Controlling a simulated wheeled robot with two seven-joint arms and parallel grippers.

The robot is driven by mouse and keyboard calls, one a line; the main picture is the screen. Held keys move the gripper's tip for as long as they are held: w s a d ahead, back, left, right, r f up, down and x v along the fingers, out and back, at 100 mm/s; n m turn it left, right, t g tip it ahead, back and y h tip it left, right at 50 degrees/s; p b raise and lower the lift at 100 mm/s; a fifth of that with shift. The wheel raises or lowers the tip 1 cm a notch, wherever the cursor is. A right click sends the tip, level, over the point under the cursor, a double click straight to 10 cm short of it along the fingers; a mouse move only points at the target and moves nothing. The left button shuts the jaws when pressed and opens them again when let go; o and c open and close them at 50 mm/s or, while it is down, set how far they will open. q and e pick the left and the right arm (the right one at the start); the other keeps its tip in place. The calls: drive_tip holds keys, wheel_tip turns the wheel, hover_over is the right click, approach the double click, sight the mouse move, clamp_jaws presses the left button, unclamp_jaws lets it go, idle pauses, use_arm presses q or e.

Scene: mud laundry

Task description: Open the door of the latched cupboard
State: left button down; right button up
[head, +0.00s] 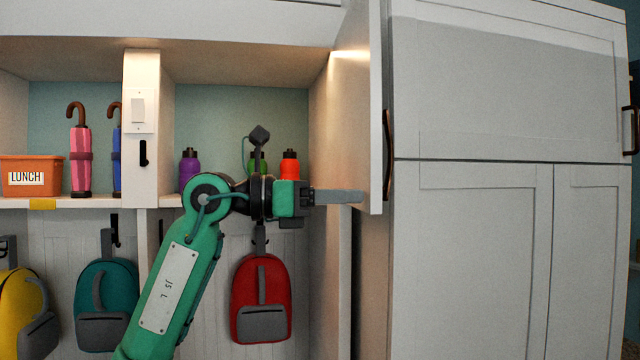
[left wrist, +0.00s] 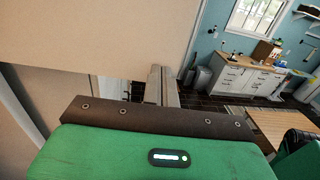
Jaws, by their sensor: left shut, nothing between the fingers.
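The cupboard door (head: 375,100) stands swung out toward me and shows nearly edge-on in the head view. Its dark handle (head: 388,155) is on the right face, near the front edge. The open cupboard shelf (head: 240,110) shows to the left of the door. My left gripper (head: 350,196) is shut and empty, its fingers pointing right at the door's left face, near its lower edge. I cannot tell whether they touch. In the left wrist view the fingers (left wrist: 160,88) are together beside a broad pale panel (left wrist: 100,35). My right gripper is not in view.
Purple (head: 189,168) and orange-red bottles (head: 290,165) stand on the shelf behind my left arm. A red backpack (head: 260,300) hangs below. A tall white cabinet (head: 480,240) fills the right side. The left wrist view shows open floor and a distant counter (left wrist: 240,78).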

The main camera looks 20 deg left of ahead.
use_arm(q)
drive_tip(key=shift+d, duration=0.2)
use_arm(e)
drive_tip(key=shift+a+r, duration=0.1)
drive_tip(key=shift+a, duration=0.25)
use_arm(q)
drive_tip(key=p+x, duration=0.1)
drive_tip(key=x, duration=0.9)
drive_tip(key=shift+w, duration=0.35)
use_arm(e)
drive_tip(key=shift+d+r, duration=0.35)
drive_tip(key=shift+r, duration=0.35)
use_arm(q)
drive_tip(key=shift+a, duration=0.1)
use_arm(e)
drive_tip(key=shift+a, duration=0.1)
